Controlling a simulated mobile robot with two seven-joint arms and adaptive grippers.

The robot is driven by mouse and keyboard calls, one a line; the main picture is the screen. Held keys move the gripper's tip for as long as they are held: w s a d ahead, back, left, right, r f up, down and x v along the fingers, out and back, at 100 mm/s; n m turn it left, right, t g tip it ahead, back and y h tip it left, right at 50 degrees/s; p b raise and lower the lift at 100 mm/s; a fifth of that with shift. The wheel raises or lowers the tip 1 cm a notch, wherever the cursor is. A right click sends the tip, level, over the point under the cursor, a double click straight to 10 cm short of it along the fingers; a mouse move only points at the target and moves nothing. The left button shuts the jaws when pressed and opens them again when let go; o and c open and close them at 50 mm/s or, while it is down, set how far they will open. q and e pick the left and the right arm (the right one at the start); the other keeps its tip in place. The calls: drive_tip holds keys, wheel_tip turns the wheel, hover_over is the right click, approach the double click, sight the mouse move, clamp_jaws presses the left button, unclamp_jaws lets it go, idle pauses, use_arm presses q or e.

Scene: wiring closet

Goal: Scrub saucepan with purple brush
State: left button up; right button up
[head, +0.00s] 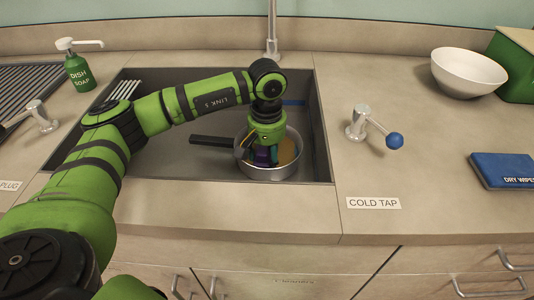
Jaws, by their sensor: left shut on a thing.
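A metal saucepan (270,172) with a black handle (212,141) sits in the grey sink (190,165), towards its right side. The handle points left. A tan-brown patch (288,150) shows on the inside of the pan at the right. My left gripper (264,152) points down into the pan and is shut on the purple brush (262,156). Only a small purple part shows between the fingers. I cannot tell whether the bristles touch the pan's bottom. My right gripper is not in view.
A faucet (272,35) stands behind the sink. A cold tap (365,125) with a blue knob is right of it. Dish soap (78,70) and another tap (42,115) are left. A white bowl (468,72) and blue dry wipes (503,171) lie at right. The front right counter is clear.

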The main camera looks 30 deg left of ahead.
use_arm(q)
drive_tip(key=shift+f, duration=0.15)
drive_tip(key=shift+w+a+b, duration=0.2)
drive_tip(key=shift+w+b, duration=0.1)
drive_tip(key=shift+w, duration=0.2)
drive_tip(key=shift+w+a, duration=0.25)
drive_tip(key=shift+w, duration=0.2)
drive_tip(key=shift+s+d, duration=0.25)
drive_tip(key=shift+s, duration=0.3)
drive_tip(key=shift+s+d, duration=0.2)
drive_tip(key=shift+s, duration=0.3)
drive_tip(key=shift+w, duration=0.15)
